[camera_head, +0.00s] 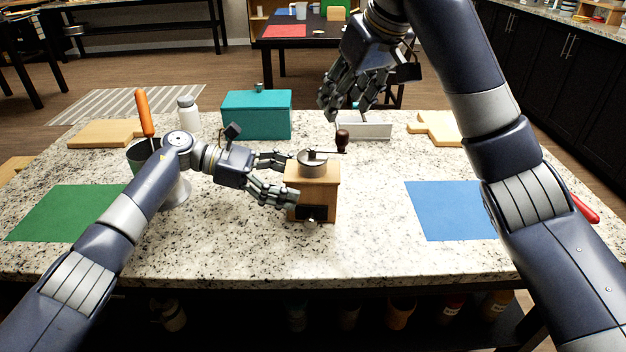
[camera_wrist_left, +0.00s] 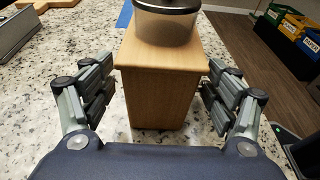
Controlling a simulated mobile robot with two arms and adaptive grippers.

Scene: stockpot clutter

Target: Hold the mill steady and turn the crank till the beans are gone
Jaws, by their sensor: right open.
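The mill (camera_head: 325,194) is a wooden box with a metal bowl on top and a dark drawer front. It stands upright on the speckled counter. Its crank (camera_head: 322,154) points right and ends in a dark brown knob (camera_head: 342,138). My left gripper (camera_head: 294,181) is open, with its fingers on either side of the mill. In the left wrist view, the mill (camera_wrist_left: 160,90) sits between the fingers with narrow gaps showing. My right gripper (camera_head: 345,110) is open and empty, raised above and behind the knob. The inside of the bowl is too small to tell.
A teal box (camera_head: 257,115), a white jar (camera_head: 188,115) and a pale tray (camera_head: 370,131) stand at the back. A green mat (camera_head: 70,213) lies left, a blue mat (camera_head: 449,211) right. A pot with an orange-handled tool (camera_head: 144,112) stands behind my left arm.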

